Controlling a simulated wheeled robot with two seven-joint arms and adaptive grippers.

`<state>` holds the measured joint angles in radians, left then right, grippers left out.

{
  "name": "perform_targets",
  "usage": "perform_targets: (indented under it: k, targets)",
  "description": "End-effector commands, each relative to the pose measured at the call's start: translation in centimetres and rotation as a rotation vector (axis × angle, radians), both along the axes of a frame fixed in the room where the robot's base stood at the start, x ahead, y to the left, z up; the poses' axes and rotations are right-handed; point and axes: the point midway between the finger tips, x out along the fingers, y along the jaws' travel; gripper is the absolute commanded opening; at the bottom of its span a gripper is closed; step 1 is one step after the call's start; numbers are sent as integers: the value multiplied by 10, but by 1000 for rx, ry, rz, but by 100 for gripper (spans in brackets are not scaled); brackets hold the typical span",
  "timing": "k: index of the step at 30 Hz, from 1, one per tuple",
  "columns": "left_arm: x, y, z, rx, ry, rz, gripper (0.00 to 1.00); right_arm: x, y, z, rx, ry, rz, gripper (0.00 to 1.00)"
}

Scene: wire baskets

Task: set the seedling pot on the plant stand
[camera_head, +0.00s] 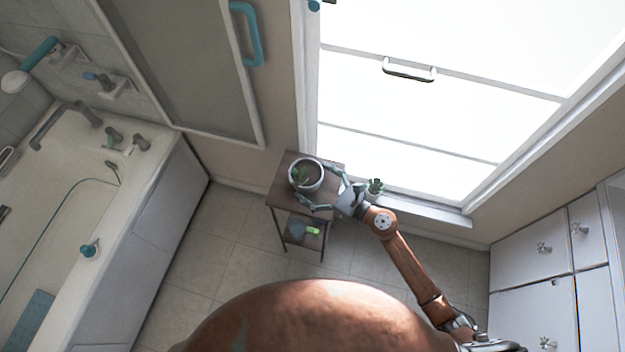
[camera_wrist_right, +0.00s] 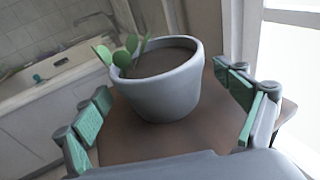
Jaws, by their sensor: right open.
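A round pale grey pot (camera_head: 317,184) with dark soil and a small green seedling stands upright on the brown top of the plant stand (camera_head: 286,196). In the right wrist view the seedling pot (camera_wrist_right: 165,92) stands on the brown top (camera_wrist_right: 140,146), leaning only with the tilt of the picture. My right gripper (camera_head: 318,188) is open, with its green-padded fingers on either side of the pot. In the right wrist view the fingers of my right gripper (camera_wrist_right: 165,105) are spread wide, with gaps to the pot. My left gripper is not in view.
A lower shelf of the stand holds a small item with a bright green part (camera_head: 312,231). A small green plant (camera_head: 375,186) is by the window sill beside my right wrist. A bathtub (camera_head: 100,180) stands at the left and white drawers (camera_head: 530,255) at the right. Tiled floor is clear between.

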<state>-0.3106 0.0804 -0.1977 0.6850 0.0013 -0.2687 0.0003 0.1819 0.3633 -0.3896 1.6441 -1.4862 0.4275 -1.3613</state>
Motion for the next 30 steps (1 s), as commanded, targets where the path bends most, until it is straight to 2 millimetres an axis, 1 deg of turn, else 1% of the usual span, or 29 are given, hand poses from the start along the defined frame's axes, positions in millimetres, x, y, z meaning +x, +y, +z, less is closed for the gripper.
perform_targets:
  k: [3, 4, 15, 30]
  targets:
    - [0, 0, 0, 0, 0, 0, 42, 0, 0, 0, -1, 1, 0, 91]
    - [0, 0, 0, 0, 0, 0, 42, -1, -1, -4, -4, 5, 0, 91]
    - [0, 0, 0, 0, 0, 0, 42, -1, -1, -2, -2, 2, 0, 91]
    - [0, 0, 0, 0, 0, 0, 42, -12, -14, 2, -1, 2, -1, 91]
